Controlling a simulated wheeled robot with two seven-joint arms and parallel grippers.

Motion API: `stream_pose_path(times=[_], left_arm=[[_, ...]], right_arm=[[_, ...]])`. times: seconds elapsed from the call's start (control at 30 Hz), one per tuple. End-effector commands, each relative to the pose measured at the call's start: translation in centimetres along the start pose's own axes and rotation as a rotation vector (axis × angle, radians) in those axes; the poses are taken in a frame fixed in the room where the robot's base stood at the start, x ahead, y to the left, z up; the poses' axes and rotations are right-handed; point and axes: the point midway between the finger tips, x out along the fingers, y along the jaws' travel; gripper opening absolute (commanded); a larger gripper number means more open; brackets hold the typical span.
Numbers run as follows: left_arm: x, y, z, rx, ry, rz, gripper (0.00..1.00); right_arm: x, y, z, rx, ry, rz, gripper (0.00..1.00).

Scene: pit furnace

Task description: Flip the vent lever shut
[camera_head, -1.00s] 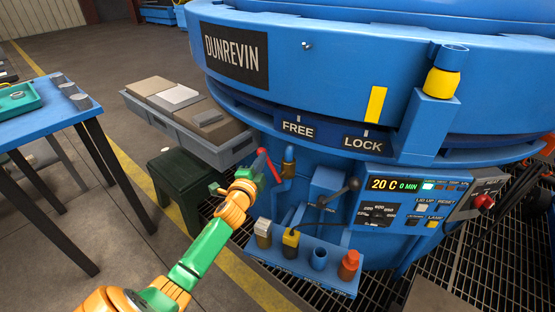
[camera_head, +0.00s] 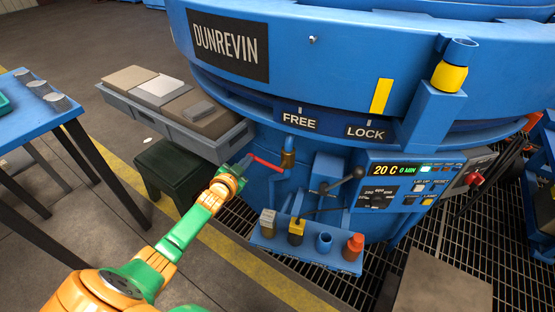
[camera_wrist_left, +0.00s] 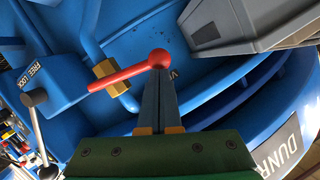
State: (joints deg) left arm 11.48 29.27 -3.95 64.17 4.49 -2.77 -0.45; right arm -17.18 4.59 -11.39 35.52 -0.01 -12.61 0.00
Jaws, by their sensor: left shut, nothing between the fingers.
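The vent lever is a red handle (camera_head: 266,162) at the brass valve (camera_head: 288,159) on a blue pipe at the furnace front. In the left wrist view the red lever (camera_wrist_left: 125,76) runs from near the brass nut (camera_wrist_left: 106,72) to a round knob. My left gripper (camera_head: 243,164) is shut and empty, with its tips at the knob end of the lever. In the wrist view the shut fingers (camera_wrist_left: 158,88) overlap the knob's lower edge; they look in contact, but a small gap cannot be ruled out. My right gripper is not in view.
A lever with a dark knob (camera_head: 359,173) stands right of the valve. Below it is a blue shelf (camera_head: 310,258) with several small holders. A grey tray of blocks (camera_head: 207,142) and a dark green stool (camera_head: 172,188) are left of the furnace. The control panel (camera_head: 400,184) is at right.

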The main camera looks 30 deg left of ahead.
Motion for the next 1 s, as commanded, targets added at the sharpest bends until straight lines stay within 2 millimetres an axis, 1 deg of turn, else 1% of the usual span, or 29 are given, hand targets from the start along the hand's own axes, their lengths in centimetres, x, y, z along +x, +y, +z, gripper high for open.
stream_pose_path(times=[0.1,0.43,0.9,1.0], left_arm=[[0.17,0.32,0.56,-0.004,-0.001,0.001,0.0],[0.33,0.65,1.05,-0.001,0.0,0.001,0.0],[0.33,0.64,1.01,0.001,0.0,0.001,0.0],[0.15,0.33,0.33,0.001,0.001,0.001,0.0]], right_arm=[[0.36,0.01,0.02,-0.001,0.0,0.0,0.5],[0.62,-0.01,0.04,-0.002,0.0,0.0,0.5],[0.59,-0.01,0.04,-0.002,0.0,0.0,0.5],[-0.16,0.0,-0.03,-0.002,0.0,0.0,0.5]])
